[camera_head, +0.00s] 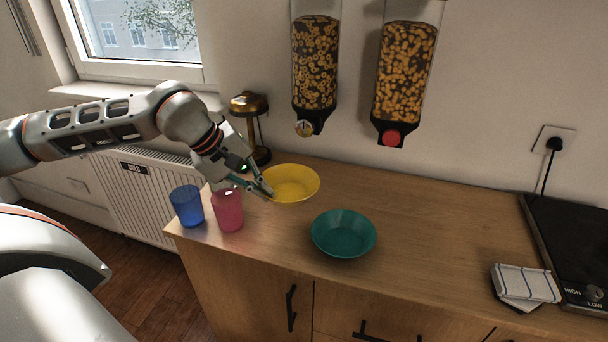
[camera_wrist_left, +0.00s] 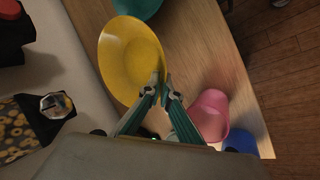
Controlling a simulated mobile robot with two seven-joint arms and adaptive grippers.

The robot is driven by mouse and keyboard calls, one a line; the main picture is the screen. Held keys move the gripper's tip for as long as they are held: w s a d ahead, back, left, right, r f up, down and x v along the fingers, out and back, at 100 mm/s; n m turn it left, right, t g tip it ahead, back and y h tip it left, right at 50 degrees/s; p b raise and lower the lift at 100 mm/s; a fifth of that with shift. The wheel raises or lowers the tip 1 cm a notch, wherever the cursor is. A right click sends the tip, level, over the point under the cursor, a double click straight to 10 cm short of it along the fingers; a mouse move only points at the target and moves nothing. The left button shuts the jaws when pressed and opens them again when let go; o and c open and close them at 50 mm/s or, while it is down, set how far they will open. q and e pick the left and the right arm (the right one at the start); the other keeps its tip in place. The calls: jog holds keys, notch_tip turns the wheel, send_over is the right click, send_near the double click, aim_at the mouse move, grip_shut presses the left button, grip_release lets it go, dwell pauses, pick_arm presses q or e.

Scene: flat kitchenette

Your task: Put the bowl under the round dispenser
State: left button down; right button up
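A yellow bowl (camera_head: 292,184) is at the back left of the counter, near the wall. My left gripper (camera_head: 268,190) is at its left rim; in the left wrist view the fingertips (camera_wrist_left: 161,92) close on either side of the rim of the yellow bowl (camera_wrist_left: 126,62). I cannot tell whether the bowl touches the counter. A teal bowl (camera_head: 343,235) stands on the counter in front and to the right. Two cereal dispensers hang on the wall: the left one (camera_head: 315,65) holds ring-shaped cereal, the right one (camera_head: 403,75) has a red knob. My right gripper is not in view.
A pink cup (camera_head: 229,212) and a blue cup (camera_head: 187,207) stand at the counter's left end. A brass lamp (camera_head: 250,105) is behind the gripper. A black hob (camera_head: 575,245) and a folded cloth (camera_head: 526,284) are at the right. The counter's middle right is clear.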

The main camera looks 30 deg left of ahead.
pick_arm(q)
jog(key=w+a, duration=0.1)
jog(key=w, duration=0.5)
jog(key=w+a+f, duration=0.1)
jog(key=w+a, duration=0.1)
jog(key=w, duration=0.4)
jog(key=w+a, duration=0.1)
jog(key=w, duration=0.5)
jog(key=shift+w+a+f, duration=0.15)
jog(key=shift+w+f, duration=0.1)
jog(key=shift+w, duration=0.1)
jog(key=shift+a+f, duration=0.1)
jog(key=shift+f, duration=0.25)
notch_tip(320, 180, down, 5)
jog(key=shift+r+b, duration=0.2)
jog(key=shift+b, duration=0.2)
jog(key=shift+w+f, duration=0.15)
jog(key=c, duration=2.3)
grip_release()
jog(key=shift+f, duration=0.1)
